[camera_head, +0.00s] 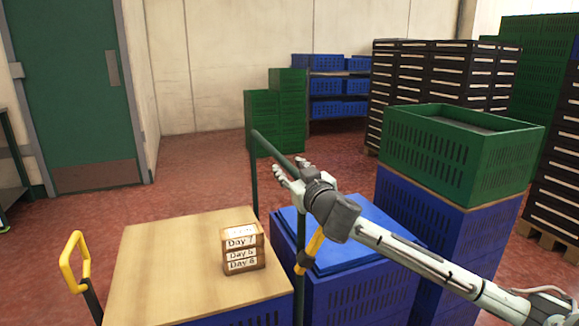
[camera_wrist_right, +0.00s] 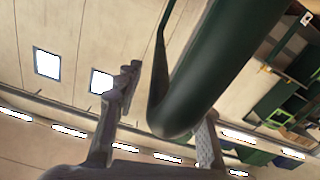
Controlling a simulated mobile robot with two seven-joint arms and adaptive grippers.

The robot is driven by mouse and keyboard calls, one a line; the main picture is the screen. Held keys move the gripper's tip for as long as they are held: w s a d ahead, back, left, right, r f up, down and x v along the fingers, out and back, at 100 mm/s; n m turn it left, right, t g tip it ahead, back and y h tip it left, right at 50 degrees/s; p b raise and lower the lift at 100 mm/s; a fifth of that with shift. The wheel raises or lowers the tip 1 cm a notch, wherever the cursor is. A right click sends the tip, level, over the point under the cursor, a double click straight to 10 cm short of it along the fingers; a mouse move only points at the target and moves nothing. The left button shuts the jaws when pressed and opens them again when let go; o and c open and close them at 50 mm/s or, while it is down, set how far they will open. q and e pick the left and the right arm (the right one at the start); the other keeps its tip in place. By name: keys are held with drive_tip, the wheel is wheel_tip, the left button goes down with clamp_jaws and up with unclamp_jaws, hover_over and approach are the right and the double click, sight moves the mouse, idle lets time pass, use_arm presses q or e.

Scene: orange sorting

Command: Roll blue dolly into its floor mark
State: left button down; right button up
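A green tubular push handle (camera_head: 254,185) stands behind the wooden-topped stack and beside a blue crate stack with a flat blue top (camera_head: 345,245). I cannot tell which load's wheels it belongs to, and no dolly base shows. My right gripper (camera_head: 290,178) is at the handle's top bar. In the right wrist view the green tube (camera_wrist_right: 215,65) runs between the spread fingers, with gaps on both sides. My right gripper there (camera_wrist_right: 160,125) looks open around the bar. No floor mark is visible. My left gripper is not in view.
A wooden-topped stack (camera_head: 165,260) carries small "Day" blocks (camera_head: 243,248); a yellow handle (camera_head: 73,262) stands at its left. A green crate (camera_head: 455,155) tops blue crates at right. Open red floor (camera_head: 190,170) lies behind, before green crates (camera_head: 275,110) and black stacks (camera_head: 440,80).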

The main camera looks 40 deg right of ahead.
drive_tip(key=shift+w, duration=0.35)
clamp_jaws()
